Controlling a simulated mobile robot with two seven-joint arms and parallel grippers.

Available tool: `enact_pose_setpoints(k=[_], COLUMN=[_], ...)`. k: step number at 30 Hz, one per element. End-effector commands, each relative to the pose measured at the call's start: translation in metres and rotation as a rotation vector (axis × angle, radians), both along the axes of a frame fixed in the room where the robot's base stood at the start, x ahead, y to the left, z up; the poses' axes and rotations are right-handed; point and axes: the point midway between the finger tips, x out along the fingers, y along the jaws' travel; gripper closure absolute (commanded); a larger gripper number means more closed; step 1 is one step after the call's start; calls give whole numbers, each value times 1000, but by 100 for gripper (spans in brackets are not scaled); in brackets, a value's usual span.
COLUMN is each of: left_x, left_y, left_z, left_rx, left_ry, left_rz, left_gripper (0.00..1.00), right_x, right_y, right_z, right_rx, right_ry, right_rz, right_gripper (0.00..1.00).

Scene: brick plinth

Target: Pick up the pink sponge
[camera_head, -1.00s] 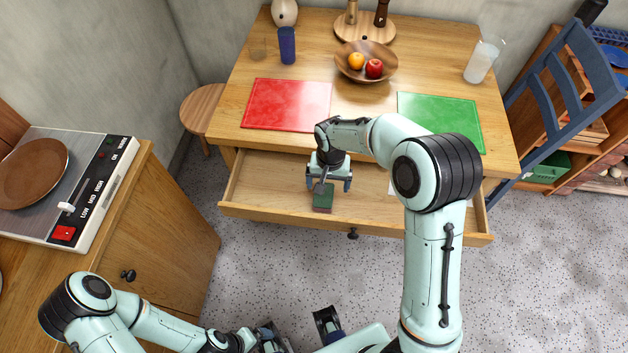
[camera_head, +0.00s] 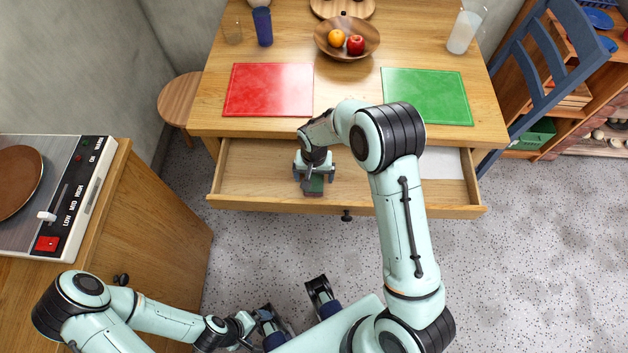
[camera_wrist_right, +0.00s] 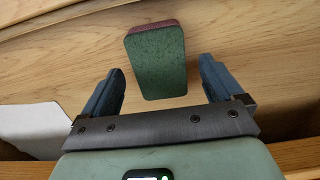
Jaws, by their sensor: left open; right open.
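The sponge (camera_head: 315,186) lies in the open table drawer, mostly covered by my right gripper in the head view. In the right wrist view the sponge (camera_wrist_right: 157,65) has a green top face and a dull pink edge. My right gripper (camera_head: 314,178) is over the drawer, pointing down at it. In the right wrist view its fingers (camera_wrist_right: 160,68) are apart, one on each side of the sponge, with a gap on both sides. My left gripper (camera_head: 297,305) is open and empty, low in the head view, away from the drawer.
The drawer (camera_head: 250,178) has walls around the sponge and a white sheet (camera_head: 440,162) at its right. The table above holds a red mat (camera_head: 268,90), a green mat (camera_head: 427,97) and a fruit bowl (camera_head: 347,50). A blue chair (camera_head: 540,75) stands at right.

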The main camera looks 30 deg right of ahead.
Motion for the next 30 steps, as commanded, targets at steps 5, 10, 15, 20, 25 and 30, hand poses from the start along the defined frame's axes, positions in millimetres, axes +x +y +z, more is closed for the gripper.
enact_pose_setpoints(k=[5,10,15,20,25,30], left_x=[0,0,0,0,0,0], left_y=[0,0,0,0,0,0], left_z=[-2,-2,-2,-2,-2,-2], left_rx=[0,0,0,0,0,0], left_ry=[0,0,0,0,0,0], left_rz=[0,0,0,0,0,0], left_gripper=[8,8,8,8,8,8], right_x=[-1,0,0,0,0,0], right_y=[0,0,0,0,0,0], right_z=[-22,-25,-25,-25,-25,-23], right_rx=[-1,-1,0,0,0,0], right_ry=[3,-1,0,0,0,0], right_rz=[0,0,0,0,0,0], right_gripper=[6,6,26,61,65,66])
